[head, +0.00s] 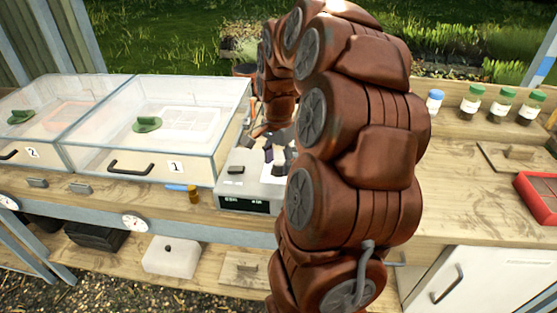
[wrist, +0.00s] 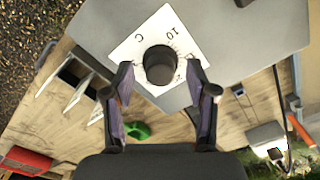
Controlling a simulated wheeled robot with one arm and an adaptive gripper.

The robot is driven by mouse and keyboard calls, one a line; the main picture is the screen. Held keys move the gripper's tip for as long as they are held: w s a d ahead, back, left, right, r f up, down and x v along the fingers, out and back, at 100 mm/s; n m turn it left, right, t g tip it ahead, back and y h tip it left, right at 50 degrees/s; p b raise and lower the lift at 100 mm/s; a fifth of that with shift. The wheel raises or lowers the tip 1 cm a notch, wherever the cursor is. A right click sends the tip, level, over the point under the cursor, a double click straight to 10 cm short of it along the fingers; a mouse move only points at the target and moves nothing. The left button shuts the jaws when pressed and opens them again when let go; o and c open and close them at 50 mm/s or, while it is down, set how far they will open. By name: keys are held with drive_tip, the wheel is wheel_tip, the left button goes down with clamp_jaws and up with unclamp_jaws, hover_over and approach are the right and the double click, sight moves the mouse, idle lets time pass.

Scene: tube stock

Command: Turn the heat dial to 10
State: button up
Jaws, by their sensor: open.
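The heat dial (wrist: 160,64) is a dark round knob on a white plate (wrist: 128,50) printed with "10", a "C" and another mark that is partly covered. The plate is on top of a grey box (head: 245,202) with a dark display on its front. My gripper (wrist: 161,78) is open, with one finger to each side of the dial in the wrist view; I cannot tell whether either finger touches it. In the head view my gripper (head: 277,152) is over the box and hides the dial. The dial's pointer cannot be made out.
A clear-lidded case marked 1 (head: 190,165) stands close left of the box, with a case marked 2 (head: 28,152) beyond. A small brown bottle (head: 194,195) is in front. Capped jars (head: 472,102) and a red tray (head: 538,203) are on the right.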

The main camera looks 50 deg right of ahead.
drive_tip(key=shift+c, duration=0.4)
clamp_jaws()
